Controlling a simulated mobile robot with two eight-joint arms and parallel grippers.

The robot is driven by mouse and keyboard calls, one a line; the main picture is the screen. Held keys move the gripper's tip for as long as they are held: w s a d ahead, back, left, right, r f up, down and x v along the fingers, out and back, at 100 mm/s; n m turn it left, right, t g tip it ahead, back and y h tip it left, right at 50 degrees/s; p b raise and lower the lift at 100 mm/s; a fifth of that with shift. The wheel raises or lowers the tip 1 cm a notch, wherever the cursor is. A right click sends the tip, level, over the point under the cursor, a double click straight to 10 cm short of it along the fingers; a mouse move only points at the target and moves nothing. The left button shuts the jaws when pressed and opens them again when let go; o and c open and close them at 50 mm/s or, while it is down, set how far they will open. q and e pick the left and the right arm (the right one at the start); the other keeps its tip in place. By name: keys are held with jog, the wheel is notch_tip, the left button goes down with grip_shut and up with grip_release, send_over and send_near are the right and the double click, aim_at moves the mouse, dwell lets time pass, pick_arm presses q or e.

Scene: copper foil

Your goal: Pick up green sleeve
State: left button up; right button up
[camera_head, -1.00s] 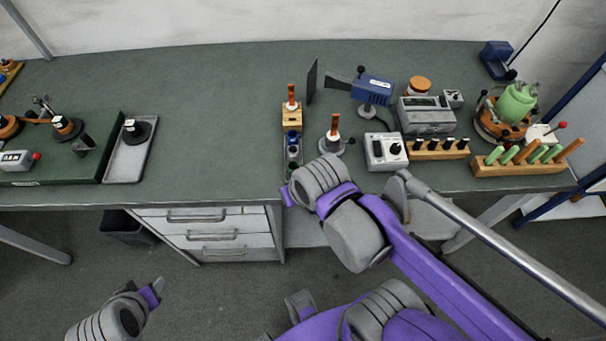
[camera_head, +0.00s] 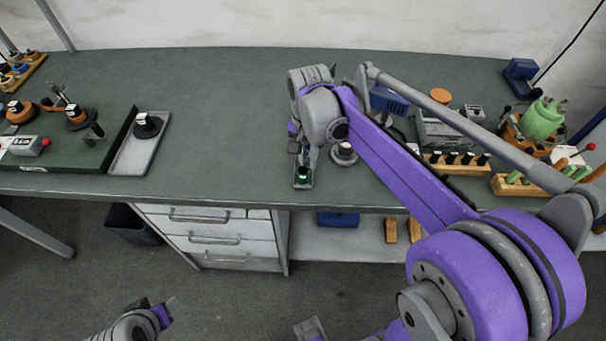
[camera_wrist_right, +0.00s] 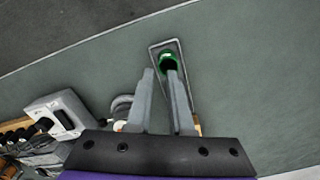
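The green sleeve (camera_head: 303,174) stands in the near end of a narrow grey tray (camera_head: 302,186) close to the bench's front edge. In the right wrist view the green sleeve (camera_wrist_right: 169,61) is a dark-centred ring just past my right gripper's fingertips (camera_wrist_right: 161,72), nearer the right-hand finger. A gap shows between the fingers and nothing is in it. In the head view my right gripper (camera_head: 304,156) is over the tray, largely hidden by its own wrist. The rest of the tray is covered by my arm. My left gripper (camera_head: 168,308) is low at the left, away from the bench.
A grey post stand (camera_head: 343,155) is close to the right of my right gripper. A wooden rack (camera_head: 458,163), a green pot (camera_head: 543,120) and instruments stand further right, partly behind my arm. A grey tray (camera_head: 141,149) lies to the left. The bench (camera_head: 230,130) between is clear.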

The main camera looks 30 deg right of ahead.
aim_at(308, 171)
notch_tip(308, 171, down, 6)
jog(key=shift+r, duration=0.1)
dwell(0.4)
grip_shut()
